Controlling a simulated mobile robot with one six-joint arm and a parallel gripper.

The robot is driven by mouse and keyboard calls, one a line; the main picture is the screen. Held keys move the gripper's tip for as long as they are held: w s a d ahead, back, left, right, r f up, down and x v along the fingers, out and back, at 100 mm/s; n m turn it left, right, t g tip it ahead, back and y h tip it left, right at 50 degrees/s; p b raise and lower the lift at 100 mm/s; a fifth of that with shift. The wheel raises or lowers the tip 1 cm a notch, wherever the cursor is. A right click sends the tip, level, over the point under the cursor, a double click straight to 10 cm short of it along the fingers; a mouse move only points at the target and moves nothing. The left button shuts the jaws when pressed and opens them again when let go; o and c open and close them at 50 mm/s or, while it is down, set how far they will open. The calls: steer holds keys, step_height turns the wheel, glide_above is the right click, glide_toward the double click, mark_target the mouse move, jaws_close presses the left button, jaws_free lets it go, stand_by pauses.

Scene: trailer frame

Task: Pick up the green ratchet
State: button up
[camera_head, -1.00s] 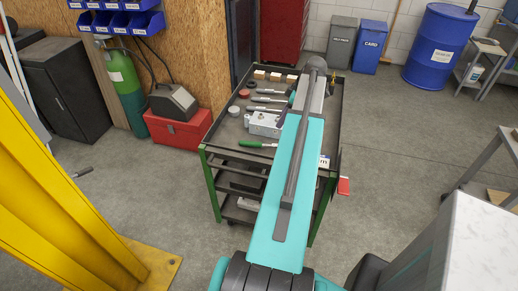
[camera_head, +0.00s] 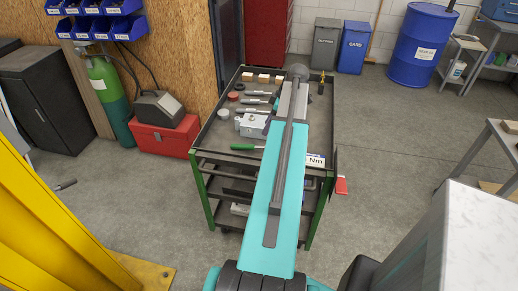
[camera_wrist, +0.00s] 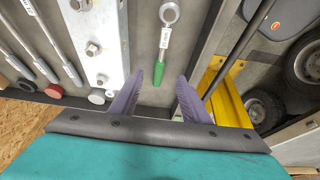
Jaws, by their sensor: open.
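The green ratchet lies on the top tray of the tool cart (camera_head: 200,137). In the head view its green handle (camera_head: 246,147) shows near the tray's front left, and my arm covers the area to its right. In the wrist view the ratchet's green handle (camera_wrist: 157,73) points toward my gripper (camera_wrist: 158,80), with its round metal head (camera_wrist: 169,13) and a small white tag farther off. My gripper's two purple fingers are apart and empty, one on each side of the handle's line in that view. I cannot tell their height above the tray. The head view does not show the fingers clearly.
A grey metal block (camera_head: 252,126) with bolts sits close to the ratchet, and it also shows in the wrist view (camera_wrist: 95,40). Several other tools, round caps and wooden blocks (camera_head: 263,78) lie farther back. A red toolbox (camera_head: 166,137) stands on the floor left of the cart.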

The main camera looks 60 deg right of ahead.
steer(key=p, duration=0.2)
glide_above(255, 146)
steer(key=s, duration=0.2)
steer(key=shift+s+d+f, duration=0.1)
steer(key=shift+d+f, duration=0.05)
steer(key=shift+f, duration=1.05)
steer(key=shift+s+d+f, duration=0.1)
steer(key=shift+d+f, duration=0.05)
steer(key=shift+f, duration=1.05)
steer(key=shift+d+f, duration=0.15)
steer(key=shift+f, duration=1.05)
steer(key=shift+w+f, duration=0.1)
steer(key=shift+p+x, duration=0.9)
steer(key=shift+x, duration=0.3)
steer(key=shift+p+x, duration=0.35)
steer(key=shift+x, duration=0.95)
steer(key=shift+a, duration=0.1)
jaws_close()
